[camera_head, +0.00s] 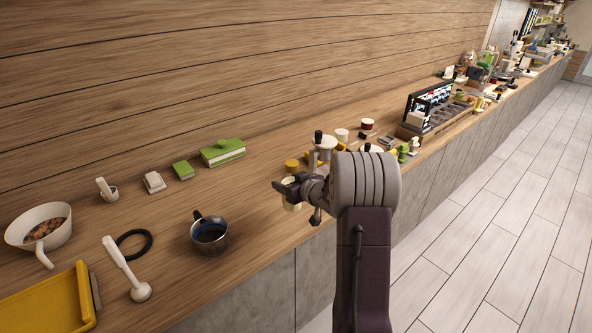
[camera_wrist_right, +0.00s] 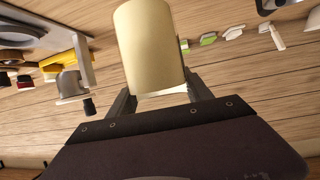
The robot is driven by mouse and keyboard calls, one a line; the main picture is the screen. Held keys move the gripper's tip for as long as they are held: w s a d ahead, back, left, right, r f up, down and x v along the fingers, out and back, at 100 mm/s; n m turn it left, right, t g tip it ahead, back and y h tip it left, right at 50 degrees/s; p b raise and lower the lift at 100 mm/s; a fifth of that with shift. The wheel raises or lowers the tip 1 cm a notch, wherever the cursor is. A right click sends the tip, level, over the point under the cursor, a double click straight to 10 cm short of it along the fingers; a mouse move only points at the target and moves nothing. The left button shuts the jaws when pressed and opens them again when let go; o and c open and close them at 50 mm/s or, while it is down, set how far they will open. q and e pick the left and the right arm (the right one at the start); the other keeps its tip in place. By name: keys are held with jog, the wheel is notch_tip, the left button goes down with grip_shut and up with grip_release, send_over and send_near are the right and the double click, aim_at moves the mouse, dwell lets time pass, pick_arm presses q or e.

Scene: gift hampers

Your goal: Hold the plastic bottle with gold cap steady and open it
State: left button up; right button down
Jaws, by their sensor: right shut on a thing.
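My right gripper (camera_head: 288,187) is over the wooden counter, near its front edge. In the right wrist view, my right gripper (camera_wrist_right: 160,90) is shut on the bottle with gold cap, whose smooth gold cylinder (camera_wrist_right: 148,45) stands out beyond the fingers, with a paler band between them. I cannot tell whether the gold part is the cap alone. My left gripper is in neither view.
A dark pot (camera_head: 209,236) stands left of my gripper. Further left are a white masher-like tool (camera_head: 124,268), a black ring (camera_head: 134,243), a white bowl (camera_head: 40,217) and a yellow tray (camera_head: 45,303). A green box (camera_head: 223,152) is behind. Jars and a black rack (camera_head: 430,104) crowd the right.

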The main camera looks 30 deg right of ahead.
jog(key=a+f+n+y, duration=0.2)
jog(key=a, duration=0.9)
jog(key=s+a+f+n+g+y, duration=0.1)
jog(key=a+n+y, duration=0.1)
jog(key=a, duration=1)
jog(key=s+a+f+n+y, duration=0.1)
jog(key=a+f+n+y, duration=0.1)
jog(key=a, duration=1)
jog(key=shift+s+f+g+y, duration=0.25)
jog(key=shift+f+g+y, duration=0.05)
jog(key=shift+y, duration=0.3)
jog(key=shift+d, duration=0.1)
